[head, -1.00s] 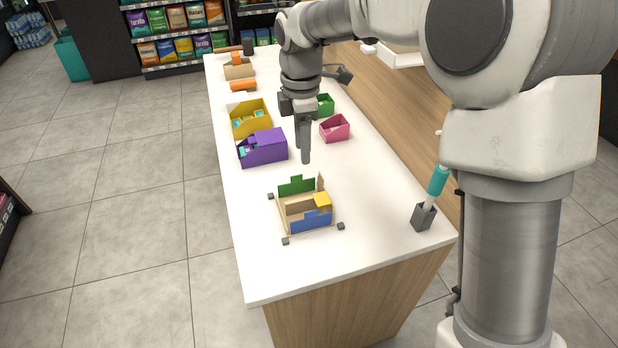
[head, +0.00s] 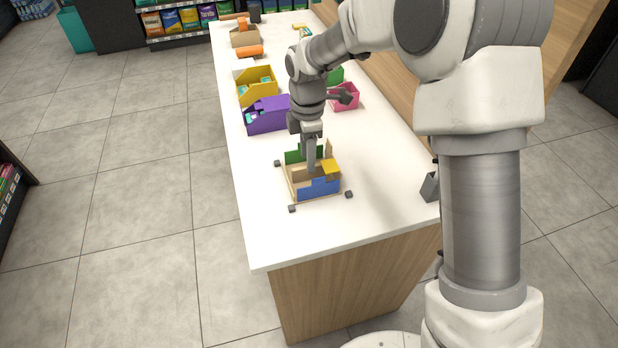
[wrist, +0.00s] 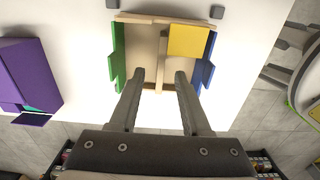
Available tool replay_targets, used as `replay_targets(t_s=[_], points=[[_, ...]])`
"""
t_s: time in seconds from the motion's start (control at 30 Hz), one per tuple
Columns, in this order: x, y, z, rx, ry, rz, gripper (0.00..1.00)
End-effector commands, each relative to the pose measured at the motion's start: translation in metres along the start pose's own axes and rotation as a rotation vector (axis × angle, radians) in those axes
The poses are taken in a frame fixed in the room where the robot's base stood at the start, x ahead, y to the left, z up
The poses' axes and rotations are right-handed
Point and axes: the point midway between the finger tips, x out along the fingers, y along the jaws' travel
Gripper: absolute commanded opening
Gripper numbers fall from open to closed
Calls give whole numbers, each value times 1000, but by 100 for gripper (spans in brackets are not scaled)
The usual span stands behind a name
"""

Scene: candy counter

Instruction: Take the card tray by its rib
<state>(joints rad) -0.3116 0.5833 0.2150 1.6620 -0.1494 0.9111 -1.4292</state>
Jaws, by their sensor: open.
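The card tray (head: 318,188) stands on the white counter near its front end. It has tan walls, a green side, a blue side and a yellow piece at one corner. In the wrist view the tray (wrist: 140,20) shows a tan rib (wrist: 162,62) running down its middle. My gripper (head: 311,171) is over the tray, pointing down. In the wrist view my gripper (wrist: 161,74) is open, with one finger on each side of the rib's near end. It holds nothing. I cannot tell how far the fingertips are above the tray floor.
Small dark blocks (head: 349,194) sit on the counter around the tray. A purple bin (head: 266,117), a yellow bin (head: 257,90) and a pink bin (head: 346,98) stand farther back. A grey holder (head: 430,187) is by the right edge. The counter's front end is clear.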

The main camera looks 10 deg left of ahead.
Motion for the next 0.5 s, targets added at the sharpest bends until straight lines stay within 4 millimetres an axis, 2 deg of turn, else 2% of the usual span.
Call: replay_targets(t_s=[0.3, 0.5], points=[[46, -2, 2, 0, 0, -4, 48], [49, -1, 3, 1, 0, -1, 48]])
